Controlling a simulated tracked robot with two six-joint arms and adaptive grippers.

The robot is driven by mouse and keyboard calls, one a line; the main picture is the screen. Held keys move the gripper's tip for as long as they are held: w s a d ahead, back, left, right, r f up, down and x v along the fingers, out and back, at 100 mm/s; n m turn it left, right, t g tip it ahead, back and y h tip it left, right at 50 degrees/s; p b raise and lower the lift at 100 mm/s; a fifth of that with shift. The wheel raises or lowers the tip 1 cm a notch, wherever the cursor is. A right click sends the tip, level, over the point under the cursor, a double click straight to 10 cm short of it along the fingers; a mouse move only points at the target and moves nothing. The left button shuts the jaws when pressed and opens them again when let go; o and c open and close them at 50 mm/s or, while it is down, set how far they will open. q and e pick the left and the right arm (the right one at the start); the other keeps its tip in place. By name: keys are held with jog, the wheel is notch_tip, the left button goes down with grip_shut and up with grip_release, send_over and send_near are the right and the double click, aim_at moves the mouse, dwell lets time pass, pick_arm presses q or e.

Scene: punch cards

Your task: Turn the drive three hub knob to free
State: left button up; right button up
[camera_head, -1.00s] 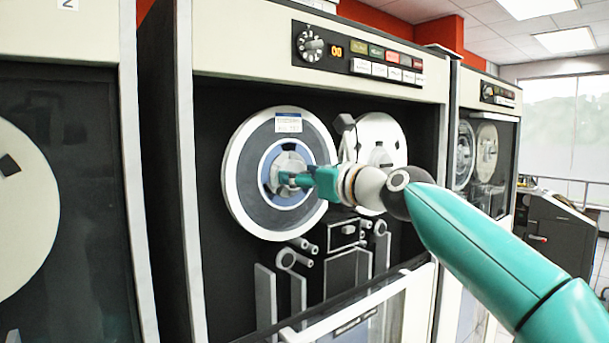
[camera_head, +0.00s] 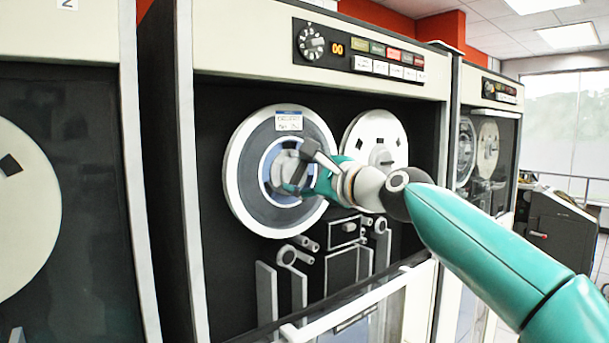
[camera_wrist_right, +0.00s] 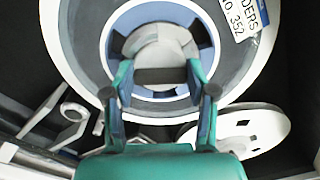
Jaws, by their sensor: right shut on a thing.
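The hub knob shows as a dark bar (camera_wrist_right: 160,75) across a pale grey hub (camera_wrist_right: 160,45) in the right wrist view. The hub sits in the middle of a grey tape reel (camera_head: 240,175) with a blue inner ring, on the left side of the drive's dark front. My right gripper (camera_wrist_right: 160,78) is shut on the hub knob, one finger on each side of it. In the head view my right gripper (camera_head: 287,184) covers most of the knob, so its exact angle is hard to read there. My left gripper is not in view.
Above are a control panel (camera_head: 385,58) with a dial (camera_head: 311,43) and lit buttons. A pale rail (camera_head: 365,300) crosses below. Neighbouring cabinets flank this drive.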

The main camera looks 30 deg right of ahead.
jog(key=n+b, duration=0.1)
jog(key=n, duration=0.5)
jog(key=shift+f+n, duration=0.15)
jog(key=shift+n, duration=0.25)
jog(key=shift+a, duration=0.1)
jog(key=o, duration=1.2)
jog(key=shift+w+f, duration=0.1)
jog(key=shift+w, duration=0.15)
jog(key=shift+c, duration=0.2)
jog(key=shift+s, duration=0.1)
jog(key=shift+s, duration=0.15)
